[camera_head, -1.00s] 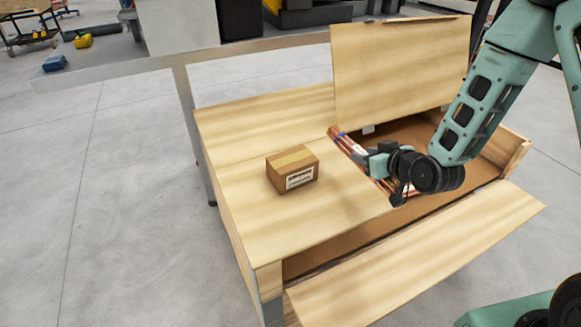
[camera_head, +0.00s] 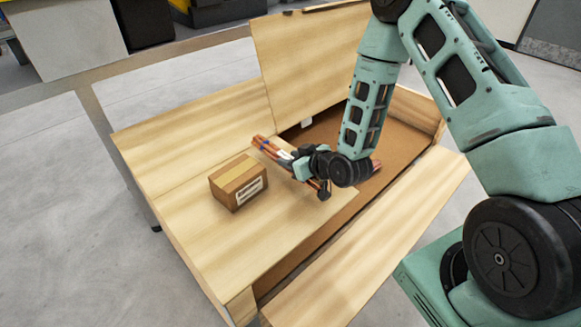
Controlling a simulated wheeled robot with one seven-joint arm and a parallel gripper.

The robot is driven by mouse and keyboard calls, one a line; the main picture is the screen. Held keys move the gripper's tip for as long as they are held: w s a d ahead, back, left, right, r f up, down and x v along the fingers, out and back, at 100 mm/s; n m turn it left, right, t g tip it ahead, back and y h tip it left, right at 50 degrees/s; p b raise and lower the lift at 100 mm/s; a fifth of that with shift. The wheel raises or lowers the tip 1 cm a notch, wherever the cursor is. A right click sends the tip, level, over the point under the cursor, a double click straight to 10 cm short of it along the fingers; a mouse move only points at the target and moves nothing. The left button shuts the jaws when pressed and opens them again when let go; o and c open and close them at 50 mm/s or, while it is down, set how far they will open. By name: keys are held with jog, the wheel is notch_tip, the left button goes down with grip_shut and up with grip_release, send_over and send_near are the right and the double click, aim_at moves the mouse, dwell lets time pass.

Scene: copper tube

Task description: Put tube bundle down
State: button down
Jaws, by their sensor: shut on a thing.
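The bundle is at the inner edge of the wooden crate's closed left top (camera_head: 237,220), overlapping the crate's opening in the view. I cannot tell whether it touches the wood or hangs just above it.
A small cardboard box (camera_head: 238,182) with a white label sits on the crate's left top, just left of the bundle. A raised wooden lid (camera_head: 305,60) stands behind. A lowered front panel (camera_head: 375,245) lies along the near side. The crate's brown interior (camera_head: 395,150) shows bare at right.

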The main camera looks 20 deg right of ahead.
jog(key=shift+f, duration=1.6)
jog(key=c, duration=0.9)
grip_release()
jog(key=shift+f, duration=0.1)
